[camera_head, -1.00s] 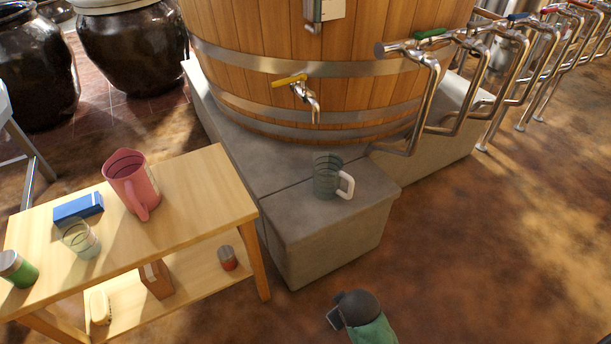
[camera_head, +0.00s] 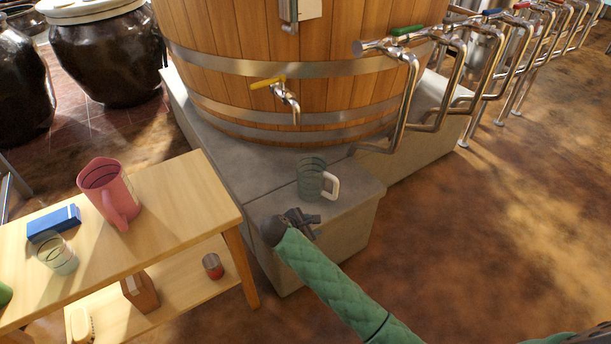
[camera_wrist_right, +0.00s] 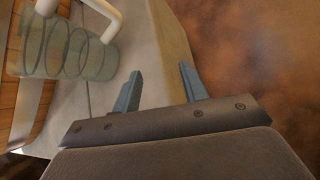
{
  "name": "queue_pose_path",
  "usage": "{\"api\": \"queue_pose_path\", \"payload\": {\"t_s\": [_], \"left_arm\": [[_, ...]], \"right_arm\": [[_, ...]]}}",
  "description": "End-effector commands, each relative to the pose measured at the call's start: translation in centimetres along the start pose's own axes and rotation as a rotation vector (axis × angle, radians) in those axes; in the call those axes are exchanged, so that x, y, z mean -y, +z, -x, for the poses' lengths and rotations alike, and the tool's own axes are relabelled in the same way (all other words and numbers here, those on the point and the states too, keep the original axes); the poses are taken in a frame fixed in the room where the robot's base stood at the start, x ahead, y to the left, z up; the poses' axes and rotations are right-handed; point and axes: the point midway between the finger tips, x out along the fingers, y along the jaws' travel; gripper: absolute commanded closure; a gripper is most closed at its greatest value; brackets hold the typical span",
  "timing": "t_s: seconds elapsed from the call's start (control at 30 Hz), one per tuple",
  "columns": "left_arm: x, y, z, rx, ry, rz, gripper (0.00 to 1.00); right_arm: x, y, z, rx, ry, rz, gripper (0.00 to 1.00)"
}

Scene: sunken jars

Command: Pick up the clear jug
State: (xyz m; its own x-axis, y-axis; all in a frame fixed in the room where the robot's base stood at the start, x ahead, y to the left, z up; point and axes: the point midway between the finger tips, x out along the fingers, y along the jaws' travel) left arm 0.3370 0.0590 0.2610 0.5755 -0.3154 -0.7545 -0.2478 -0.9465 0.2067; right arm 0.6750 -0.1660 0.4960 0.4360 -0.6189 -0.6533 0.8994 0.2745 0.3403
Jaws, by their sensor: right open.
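The clear jug (camera_head: 311,178), see-through with dark rings and a white handle on its right, stands upright on the grey stone ledge below the barrel's tap. It also shows in the right wrist view (camera_wrist_right: 62,50), at the upper left, beside the fingers and not between them. My right gripper (camera_head: 303,222) is just in front of the jug in the head view, at the ledge's front edge. Its two blue-grey fingers (camera_wrist_right: 160,88) are apart with nothing between them. My left gripper is not in view.
A wooden barrel (camera_head: 230,55) with a yellow-handled tap (camera_head: 286,97) rises behind the jug. Bent metal pipes (camera_head: 405,100) stand to the right. A wooden table (camera_head: 180,190) at left holds a pink pitcher (camera_head: 110,192), a blue box (camera_head: 54,222) and a glass (camera_head: 57,255).

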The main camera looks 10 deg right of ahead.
Motion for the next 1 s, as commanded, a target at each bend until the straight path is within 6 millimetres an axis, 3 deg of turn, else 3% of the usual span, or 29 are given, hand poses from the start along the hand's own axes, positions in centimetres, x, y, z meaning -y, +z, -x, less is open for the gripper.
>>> {"api": "queue_pose_path", "payload": {"t_s": [0.03, 0.2, 0.4, 1.0], "left_arm": [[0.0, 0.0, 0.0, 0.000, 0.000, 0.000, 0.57], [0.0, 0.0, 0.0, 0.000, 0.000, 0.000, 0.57], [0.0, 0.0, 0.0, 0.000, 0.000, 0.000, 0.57], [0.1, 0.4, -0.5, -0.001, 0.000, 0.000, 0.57]], "right_arm": [[-2.0, 0.5, -0.3, 0.049, 0.014, 0.065, 0.57], [-6.7, 2.0, -0.9, 0.200, 0.031, 0.274, 0.57], [-9.9, 3.2, -1.1, 0.306, 0.029, 0.409, 0.57], [-10.6, 4.6, -5.2, 0.327, 0.024, 0.432, 0.57]]}}
